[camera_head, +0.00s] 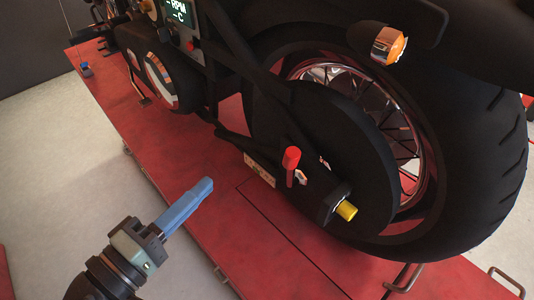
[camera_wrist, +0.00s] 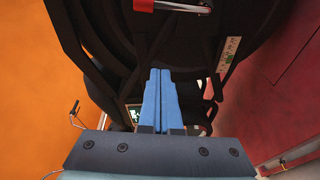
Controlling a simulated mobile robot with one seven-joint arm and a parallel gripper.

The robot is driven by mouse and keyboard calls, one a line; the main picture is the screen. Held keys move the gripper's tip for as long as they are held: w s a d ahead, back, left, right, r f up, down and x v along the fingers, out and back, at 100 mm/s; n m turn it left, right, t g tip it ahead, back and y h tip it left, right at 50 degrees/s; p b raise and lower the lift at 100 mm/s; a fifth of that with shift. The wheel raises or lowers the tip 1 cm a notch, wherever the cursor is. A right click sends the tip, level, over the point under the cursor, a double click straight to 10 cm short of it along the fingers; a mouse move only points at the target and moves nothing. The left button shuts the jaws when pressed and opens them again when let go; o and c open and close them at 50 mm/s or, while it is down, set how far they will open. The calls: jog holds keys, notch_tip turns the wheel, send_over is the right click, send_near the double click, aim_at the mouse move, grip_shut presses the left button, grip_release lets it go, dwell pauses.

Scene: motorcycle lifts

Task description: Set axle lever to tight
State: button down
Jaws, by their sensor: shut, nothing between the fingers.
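The axle lever (camera_head: 291,160) has a red handle and stands at the rear wheel hub, in front of the black disc-like cover. A bright metal piece shows at its base. In the wrist view, what looks like the same lever (camera_wrist: 143,5) shows at the top edge, its red end cut off and a shiny metal bar running right. My gripper (camera_head: 208,183) has blue fingers, pressed together and empty. It is left of the lever and apart from it, pointing towards the motorcycle. In the wrist view the closed fingers (camera_wrist: 160,72) point up the picture, below the lever.
A black block with a yellow end (camera_head: 346,211) sticks out right of the lever. A pale label (camera_head: 260,169) sits left of it. The large rear tyre (camera_head: 480,160) fills the right. The red lift platform (camera_head: 225,215) lies below; grey floor is clear at left.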

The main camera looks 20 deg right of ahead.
aim_at(294, 170)
jog(key=shift+s+a+h, duration=0.1)
jog(key=shift+s+h, duration=0.4)
jog(key=shift+s, duration=0.4)
jog(key=w+d+p, duration=0.2)
jog(key=d+p, duration=0.3)
jog(key=d, duration=0.6)
jog(key=shift+w+d+p, duration=0.15)
jog(key=shift+d+p, duration=0.1)
jog(key=shift+p, duration=0.15)
jog(key=shift+f, duration=0.15)
